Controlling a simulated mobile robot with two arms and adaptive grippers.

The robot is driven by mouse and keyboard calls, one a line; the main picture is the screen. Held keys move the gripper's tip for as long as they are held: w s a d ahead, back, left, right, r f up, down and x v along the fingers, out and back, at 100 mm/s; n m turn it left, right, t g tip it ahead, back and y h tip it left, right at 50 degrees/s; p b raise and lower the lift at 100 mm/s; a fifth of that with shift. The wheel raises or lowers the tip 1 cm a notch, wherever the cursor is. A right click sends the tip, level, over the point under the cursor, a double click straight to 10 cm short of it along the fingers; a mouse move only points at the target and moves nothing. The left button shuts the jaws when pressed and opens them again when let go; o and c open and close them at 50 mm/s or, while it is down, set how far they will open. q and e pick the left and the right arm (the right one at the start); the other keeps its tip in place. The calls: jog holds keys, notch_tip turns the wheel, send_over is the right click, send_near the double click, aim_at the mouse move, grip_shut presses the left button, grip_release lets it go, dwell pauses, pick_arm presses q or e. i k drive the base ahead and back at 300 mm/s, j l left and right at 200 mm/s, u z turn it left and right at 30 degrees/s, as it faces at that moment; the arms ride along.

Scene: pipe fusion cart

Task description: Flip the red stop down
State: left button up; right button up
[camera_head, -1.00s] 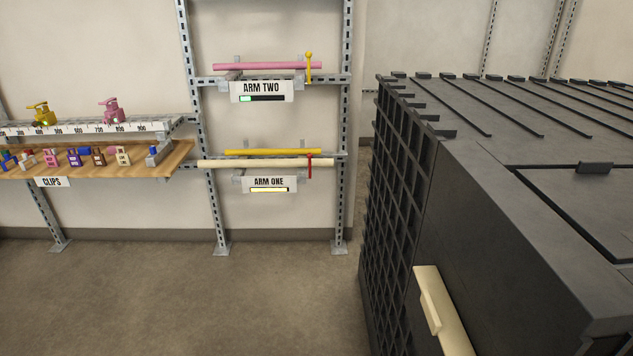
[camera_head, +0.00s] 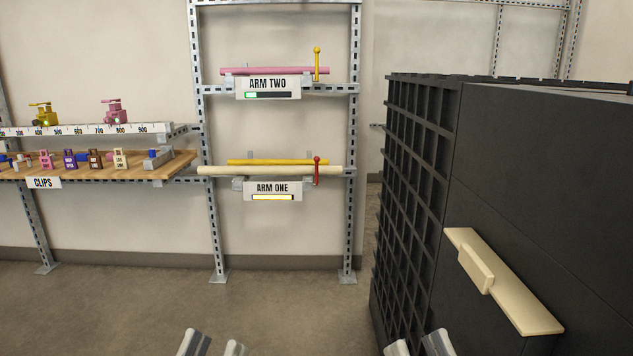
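The red stop (camera_head: 317,173) is a thin red lever with a round knob. It stands upright at the right end of the ARM ONE rack, in front of the cream pipe (camera_head: 270,170). A yellow pipe (camera_head: 278,162) lies behind the cream one. My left gripper (camera_head: 214,346) and my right gripper (camera_head: 417,346) show only their fingertips at the bottom edge. Each has its two fingers apart with nothing seen between them. Both are well short of the rack.
Above, the ARM TWO rack holds a pink pipe (camera_head: 275,71) and an upright yellow stop (camera_head: 317,64). A wooden shelf (camera_head: 120,168) with several clips is at left. A large dark cabinet (camera_head: 500,140) with a cream handle (camera_head: 500,282) fills the right. The floor (camera_head: 290,308) before the rack is clear.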

aim_at(316, 160)
jog(key=i+j+u, duration=0.1)
jog(key=i+u, duration=0.6)
jog(key=i+l+u, duration=0.2)
jog(key=i+u, duration=0.15)
jog(key=i, duration=0.1)
